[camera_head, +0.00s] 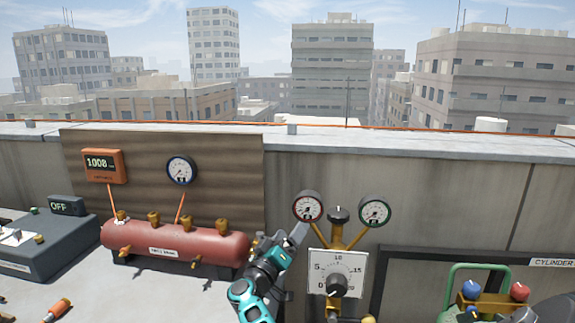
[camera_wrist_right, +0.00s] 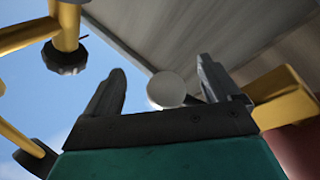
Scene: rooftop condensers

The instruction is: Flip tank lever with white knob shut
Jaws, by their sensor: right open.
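The red tank (camera_head: 175,243) lies on the grey surface at the left of centre, with several brass fittings on top. My right gripper (camera_head: 294,238) is at the tank's right end, in front of the wall. In the right wrist view a pale round knob (camera_wrist_right: 166,88) shows between the two spread fingers of the gripper (camera_wrist_right: 160,95). A short dark stem runs from it behind the right-hand finger, towards a brass fitting (camera_wrist_right: 285,97) by the red tank (camera_wrist_right: 300,148). I cannot tell whether the fingers touch the knob. In the head view the knob is hidden. My left gripper is out of view.
A gauge manifold with a white dial plate (camera_head: 325,268) and two round gauges stands close right of my gripper. A grey box (camera_head: 45,250) is at far left. A green-handled unit (camera_head: 478,268) with blue and red knobs is at right. The parapet wall (camera_head: 435,190) closes the back.

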